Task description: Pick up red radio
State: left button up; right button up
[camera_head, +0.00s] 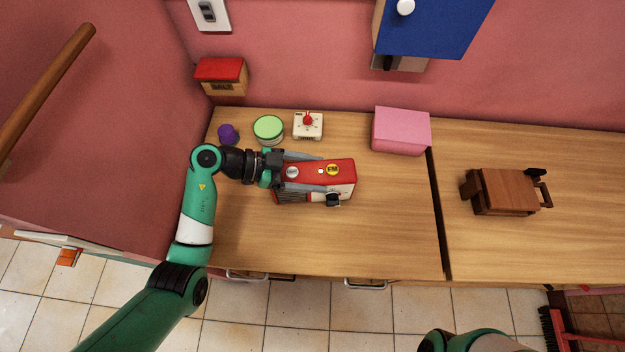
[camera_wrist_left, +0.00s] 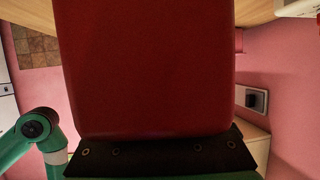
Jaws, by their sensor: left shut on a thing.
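The red radio (camera_head: 345,168), with a cream front edge, a yellow FM button and a white button on its red face, is at the middle left of the wooden counter in the head view. My left gripper (camera_head: 300,179) reaches in from the left, its fingers along both sides of the radio, shut on it. In the left wrist view a large red surface of the radio (camera_wrist_left: 145,70) fills the middle and hides the fingertips. I cannot tell whether the radio is clear of the counter. My right gripper is not in view; only a bit of my right arm shows at the bottom.
A green-lidded tin (camera_head: 268,128), a purple object (camera_head: 228,134) and a white box with a red knob (camera_head: 308,126) stand behind the radio. A pink box (camera_head: 401,131) is at back right, a brown wooden object (camera_head: 505,191) farther right. The counter's front (camera_head: 350,240) is clear.

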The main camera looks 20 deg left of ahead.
pick_arm(q)
grip_shut()
jog(key=shift+r, duration=0.1)
jog(key=shift+r, duration=0.1)
jog(key=shift+r+p, duration=0.6)
notch_tip(320, 180, up, 3)
jog(key=shift+s+f+p, duration=0.15)
jog(key=shift+p, duration=0.85)
jog(key=s+d+r+p, duration=0.5)
jog(key=s+r+p, duration=0.3)
jog(key=s, duration=0.5)
jog(key=shift+r, duration=0.45)
